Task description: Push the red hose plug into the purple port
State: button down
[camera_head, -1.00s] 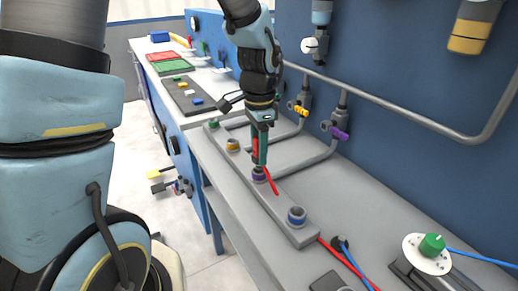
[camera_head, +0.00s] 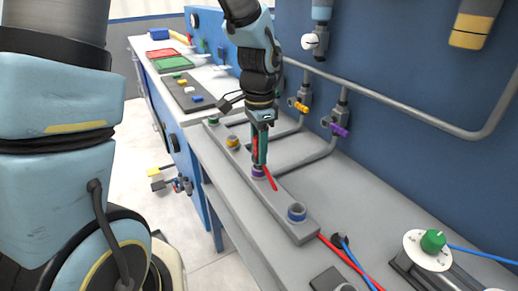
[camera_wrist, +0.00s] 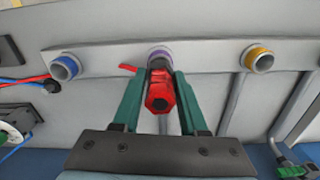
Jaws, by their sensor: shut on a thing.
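The red hose plug (camera_wrist: 160,97) is held between the two green fingers of my gripper (camera_wrist: 161,82) in the wrist view. In the head view the plug (camera_head: 256,147) shows as a thin red strip at my gripper (camera_head: 259,160), which points down over the purple port (camera_head: 258,172). The purple port also shows in the wrist view (camera_wrist: 159,52), right at the plug's far end. The plug looks lined up with the port; how deep it sits in it is hidden. A short red hose piece (camera_head: 271,182) sticks out beside the port.
The port rail (camera_head: 278,208) also carries a blue port (camera_head: 297,212), a yellow port (camera_head: 232,142) and a green port (camera_head: 213,121). Red and blue hoses lie at the front right near a white disc with a green knob (camera_head: 433,241). Grey pipes run behind the rail.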

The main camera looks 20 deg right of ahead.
jog(key=shift+f+b, duration=0.4)
jog(key=shift+f, duration=0.5)
jog(key=shift+c, duration=1.8)
grip_release()
notch_tip(320, 180, up, 11)
jog(key=shift+f+b, duration=0.1)
jog(key=shift+b, duration=0.2)
jog(key=w+a+f+n, duration=0.3)
jog(key=a+n, duration=0.4)
jog(key=a, duration=0.5)
jog(key=shift+w+t, duration=0.15)
jog(key=shift+t, duration=0.15)
jog(key=shift+o, duration=0.4)
jog(key=s+a+f+n+t, duration=0.1)
jog(key=s+a+f+n, duration=0.1)
jog(key=a+n, duration=0.6)
jog(key=a+f, duration=0.1)
jog(key=a, duration=0.3)
jog(key=shift+a+f+n+p, duration=0.15)
jog(key=shift+a+n+p, duration=0.15)
jog(key=shift+a+n, duration=0.1)
jog(key=shift+o, duration=0.8)
jog(key=shift+a+f, duration=0.1)
jog(key=shift+a, duration=0.15)
jog(key=shift+o, duration=0.6)
